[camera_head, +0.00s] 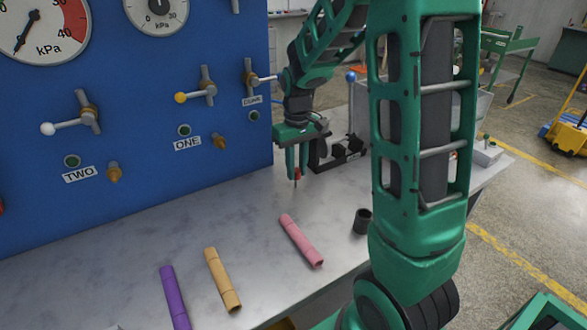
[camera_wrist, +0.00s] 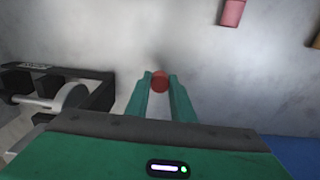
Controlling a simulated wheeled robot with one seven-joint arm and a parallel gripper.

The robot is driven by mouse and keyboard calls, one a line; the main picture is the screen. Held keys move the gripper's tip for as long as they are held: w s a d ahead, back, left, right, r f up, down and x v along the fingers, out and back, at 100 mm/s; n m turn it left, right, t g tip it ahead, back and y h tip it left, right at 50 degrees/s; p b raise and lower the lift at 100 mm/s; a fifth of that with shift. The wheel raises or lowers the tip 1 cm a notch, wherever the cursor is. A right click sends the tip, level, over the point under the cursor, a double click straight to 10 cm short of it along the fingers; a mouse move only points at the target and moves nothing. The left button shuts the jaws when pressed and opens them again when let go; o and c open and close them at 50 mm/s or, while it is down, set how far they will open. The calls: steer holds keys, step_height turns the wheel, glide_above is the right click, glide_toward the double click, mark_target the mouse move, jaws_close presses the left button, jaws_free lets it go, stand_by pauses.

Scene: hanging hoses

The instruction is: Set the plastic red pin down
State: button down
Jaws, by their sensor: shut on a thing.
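The red pin (camera_head: 298,174) is between the fingertips of my gripper (camera_head: 297,168) in the head view. It hangs upright with its thin end down, close to the grey tabletop; I cannot tell whether it touches. In the wrist view the pin's round red top (camera_wrist: 160,81) shows between the two green fingers of my gripper (camera_wrist: 160,86), which is shut on it. The lower part of the pin is hidden in the wrist view.
A black clamp-like fixture (camera_head: 338,150) stands just right of my gripper. Pink (camera_head: 301,241), tan (camera_head: 222,279) and purple (camera_head: 175,296) tubes lie on the tabletop (camera_head: 120,250), with a black cup (camera_head: 362,221) to the right. A blue panel (camera_head: 140,130) rises behind.

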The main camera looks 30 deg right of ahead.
mark_target(297, 171)
steer(key=shift+f, duration=0.1)
steer(key=c, duration=1.5)
jaws_free()
steer(key=shift+c, duration=0.2)
step_height(297, 171, up, 12)
steer(key=s+d+f+m, duration=0.1)
steer(key=s+f+m, duration=0.1)
steer(key=s, duration=1.2)
steer(key=s+d+f+m, duration=0.2)
steer(key=s+m, duration=0.2)
steer(key=s, duration=1)
steer(key=shift+f, duration=0.2)
steer(key=shift+c, duration=0.5)
